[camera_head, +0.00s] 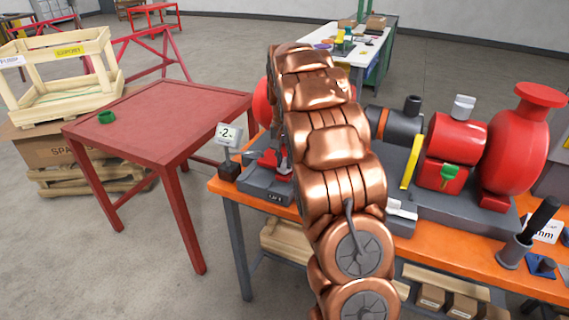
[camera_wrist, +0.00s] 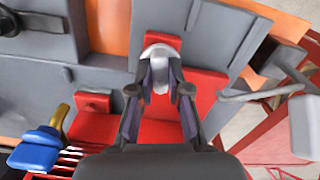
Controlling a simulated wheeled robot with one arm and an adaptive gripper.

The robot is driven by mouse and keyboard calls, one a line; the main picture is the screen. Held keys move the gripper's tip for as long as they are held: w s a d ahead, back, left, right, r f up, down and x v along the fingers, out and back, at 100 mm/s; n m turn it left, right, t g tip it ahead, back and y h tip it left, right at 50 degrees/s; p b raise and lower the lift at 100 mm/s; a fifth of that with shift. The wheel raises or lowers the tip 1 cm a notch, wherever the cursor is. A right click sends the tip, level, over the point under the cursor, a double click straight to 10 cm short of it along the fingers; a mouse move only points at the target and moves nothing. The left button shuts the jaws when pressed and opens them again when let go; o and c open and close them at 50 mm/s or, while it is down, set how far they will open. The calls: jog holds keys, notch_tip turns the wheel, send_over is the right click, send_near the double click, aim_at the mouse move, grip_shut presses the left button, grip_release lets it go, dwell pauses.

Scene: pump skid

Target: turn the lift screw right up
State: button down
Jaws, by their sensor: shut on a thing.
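The lift screw (camera_wrist: 158,53) shows as a silver, rounded head at a red block (camera_wrist: 208,90) in the wrist view. My gripper (camera_wrist: 160,76) is shut on it, with one dark finger on each side of the silver head. The screw's lower part is hidden between the fingers. In the head view my copper arm covers the screw and most of the gripper. A small display (camera_head: 228,134) reading about -2 stands on a dark base at the left end of the orange bench.
The orange bench (camera_head: 461,249) carries a red pump (camera_head: 517,140) and a red bearing housing (camera_head: 456,138) on a grey base. A blue-handled tool (camera_wrist: 35,148) lies left in the wrist view.

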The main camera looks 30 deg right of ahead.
aim_at(285, 161)
jog(key=m+b, duration=0.1)
jog(key=m, duration=0.3)
jog(key=shift+d, duration=0.1)
jog(key=shift+m+b, duration=0.6)
jog(key=shift+m, duration=1.6)
jog(key=shift+r, duration=0.1)
jog(key=c, duration=1.1)
grip_release()
jog(key=shift+r, duration=5.95)
